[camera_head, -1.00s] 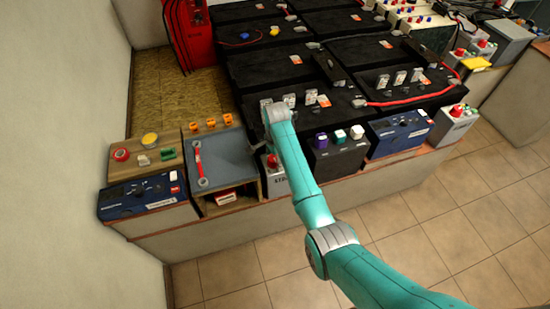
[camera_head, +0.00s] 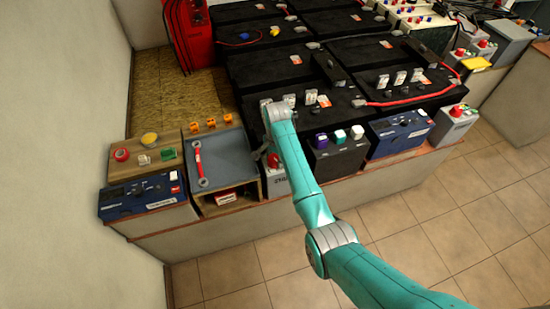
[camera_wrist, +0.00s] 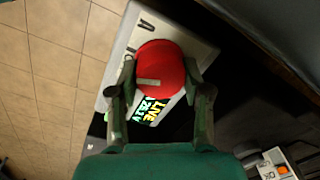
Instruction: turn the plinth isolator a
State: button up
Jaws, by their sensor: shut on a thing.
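The plinth isolator a has a round red knob (camera_wrist: 161,68) with a pale bar mark, on a pale grey body (camera_wrist: 195,45) with an "A" printed on its top. In the head view the knob (camera_head: 273,160) and the grey body (camera_head: 277,185) sit at the front edge of the bench, partly behind my arm. My gripper (camera_wrist: 160,84) is shut on the knob, one finger on each side of it. In the head view my gripper (camera_head: 266,152) is small and partly hidden by my wrist.
A black battery (camera_head: 337,158) with coloured caps stands close to the right of the isolator. A blue-grey tray (camera_head: 225,160) with a red-handled tool (camera_head: 198,163) lies to the left. Large black batteries (camera_head: 270,67) fill the bench behind. The tiled floor in front is clear.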

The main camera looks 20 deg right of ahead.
aim_at(275, 157)
jog(key=n, duration=0.7)
jog(key=shift+w, duration=0.1)
jog(key=n, duration=0.7)
jog(key=shift+a, duration=0.15)
dwell(0.4)
jog(key=o, duration=1.2)
jog(key=shift+c, duration=0.2)
notch_tip(275, 157, up, 12)
jog(key=shift+d, duration=0.2)
